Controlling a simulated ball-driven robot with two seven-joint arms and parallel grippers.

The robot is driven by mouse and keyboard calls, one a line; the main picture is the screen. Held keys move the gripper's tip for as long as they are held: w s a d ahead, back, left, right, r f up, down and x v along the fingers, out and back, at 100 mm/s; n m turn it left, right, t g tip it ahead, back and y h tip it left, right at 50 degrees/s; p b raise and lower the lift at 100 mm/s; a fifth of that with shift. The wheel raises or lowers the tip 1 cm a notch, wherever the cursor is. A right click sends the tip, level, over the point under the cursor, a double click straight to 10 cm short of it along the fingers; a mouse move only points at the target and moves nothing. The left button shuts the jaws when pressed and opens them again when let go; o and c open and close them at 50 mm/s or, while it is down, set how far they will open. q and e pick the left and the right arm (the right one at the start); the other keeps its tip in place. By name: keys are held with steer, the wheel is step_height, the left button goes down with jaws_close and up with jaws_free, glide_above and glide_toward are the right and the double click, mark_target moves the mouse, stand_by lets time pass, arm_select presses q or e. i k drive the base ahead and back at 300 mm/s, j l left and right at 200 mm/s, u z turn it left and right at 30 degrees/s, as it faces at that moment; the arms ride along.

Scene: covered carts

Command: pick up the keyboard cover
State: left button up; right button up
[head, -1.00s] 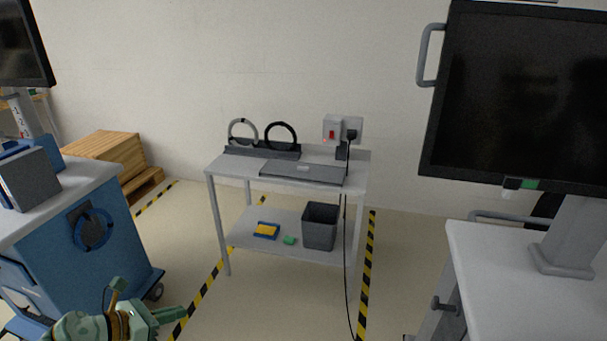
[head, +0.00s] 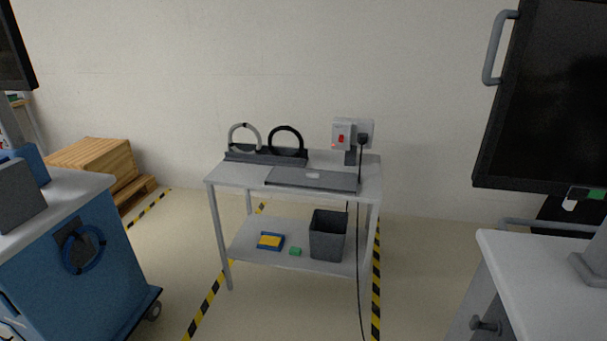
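Neither of my grippers shows in the head view now.
Behind the cover stand a rack with two rings (head: 265,157) and a socket box (head: 352,135) with a hanging cable. The lower shelf holds a bin (head: 328,236) and a blue-yellow item (head: 270,241). A blue cart (head: 85,255) stands left, a white-topped cart (head: 530,270) right. Floor between is clear.

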mark_target(329, 180)
steer(key=i+j+z, duration=0.1)
steer(key=i, duration=0.4)
steer(key=i+j, duration=0.35)
steer(key=i, duration=0.15)
steer(key=i+j+z, duration=0.15)
steer(key=i, duration=0.35)
steer(key=i+l, duration=0.3)
steer(key=i, duration=0.15)
steer(key=i+l+z, duration=0.15)
steer(key=i, duration=0.3)
steer(key=l, duration=0.1)
